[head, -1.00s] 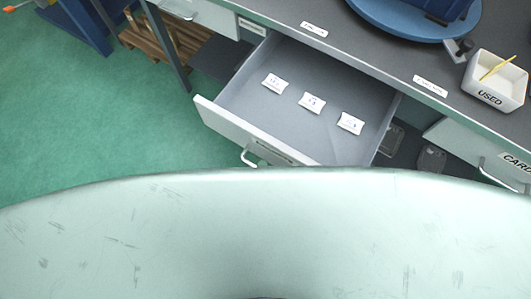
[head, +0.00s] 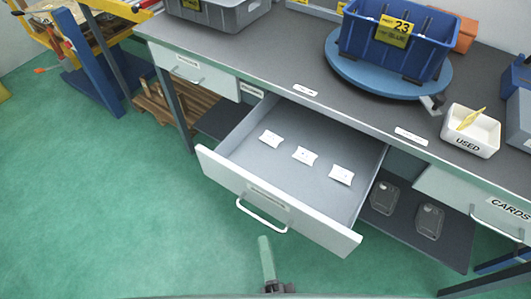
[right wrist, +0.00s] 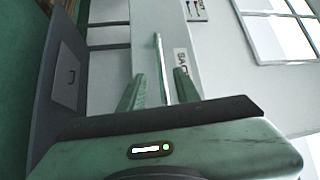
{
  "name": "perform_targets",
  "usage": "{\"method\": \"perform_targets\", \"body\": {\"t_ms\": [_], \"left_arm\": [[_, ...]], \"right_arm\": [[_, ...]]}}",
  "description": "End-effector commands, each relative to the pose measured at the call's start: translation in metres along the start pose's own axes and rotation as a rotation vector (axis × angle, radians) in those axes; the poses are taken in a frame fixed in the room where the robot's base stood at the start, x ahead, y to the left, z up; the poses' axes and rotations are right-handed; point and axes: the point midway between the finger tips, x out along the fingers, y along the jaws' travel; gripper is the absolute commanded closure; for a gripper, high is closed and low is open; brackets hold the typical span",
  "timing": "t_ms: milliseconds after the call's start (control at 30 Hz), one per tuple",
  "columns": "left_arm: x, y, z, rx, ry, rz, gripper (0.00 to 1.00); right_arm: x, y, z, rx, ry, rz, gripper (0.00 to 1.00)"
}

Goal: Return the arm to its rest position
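My right gripper (head: 266,258) shows at the bottom centre of the head view, in front of the open drawer (head: 226,172) and apart from its handle (head: 262,216). In the right wrist view its two green fingers (right wrist: 157,95) stand apart. A pale handle shows between them, seemingly farther off, on a light panel with a partly hidden label. I see nothing held. My left gripper is in neither view.
Three small white packets (head: 305,156) lie in the drawer. The worktop (head: 290,62) carries a blue bin (head: 365,45) on a turntable (head: 345,75) and a white USED box (head: 487,137). Green floor (head: 100,220) is clear at left.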

Motion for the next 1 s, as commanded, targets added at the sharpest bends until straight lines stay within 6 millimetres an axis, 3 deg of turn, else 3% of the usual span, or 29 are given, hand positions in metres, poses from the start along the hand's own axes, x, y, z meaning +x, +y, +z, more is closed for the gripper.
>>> {"method": "perform_targets", "body": {"t_ms": [167, 267, 367, 467, 600, 667, 800, 900, 1000], "left_arm": [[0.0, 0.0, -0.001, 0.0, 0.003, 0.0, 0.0], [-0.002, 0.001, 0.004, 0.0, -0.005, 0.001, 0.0], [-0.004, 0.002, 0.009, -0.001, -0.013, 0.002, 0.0], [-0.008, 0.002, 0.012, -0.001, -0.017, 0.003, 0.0], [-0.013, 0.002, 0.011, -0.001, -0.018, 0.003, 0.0], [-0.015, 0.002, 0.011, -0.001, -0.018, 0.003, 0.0], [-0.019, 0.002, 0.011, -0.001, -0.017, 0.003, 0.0], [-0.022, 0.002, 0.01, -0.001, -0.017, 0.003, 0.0], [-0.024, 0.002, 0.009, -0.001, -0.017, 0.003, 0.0]], "right_arm": [[0.0, 0.001, 0.0, -0.003, -0.002, 0.003, 0.68], [-0.001, 0.017, 0.003, -0.055, -0.035, 0.035, 0.68], [-0.006, 0.06, 0.008, -0.192, -0.121, 0.123, 0.68], [-0.023, 0.127, 0.008, -0.392, -0.257, 0.263, 0.68], [-0.065, 0.224, -0.012, -0.671, -0.476, 0.484, 0.68], [-0.09, 0.261, -0.025, -0.773, -0.574, 0.579, 0.68], [-0.158, 0.331, -0.066, -0.963, -0.817, 0.801, 0.68], [-0.209, 0.362, -0.094, -1.049, -0.992, 0.941, 0.68], [-0.253, 0.379, -0.115, -1.092, -1.141, 1.046, 0.68]]}}
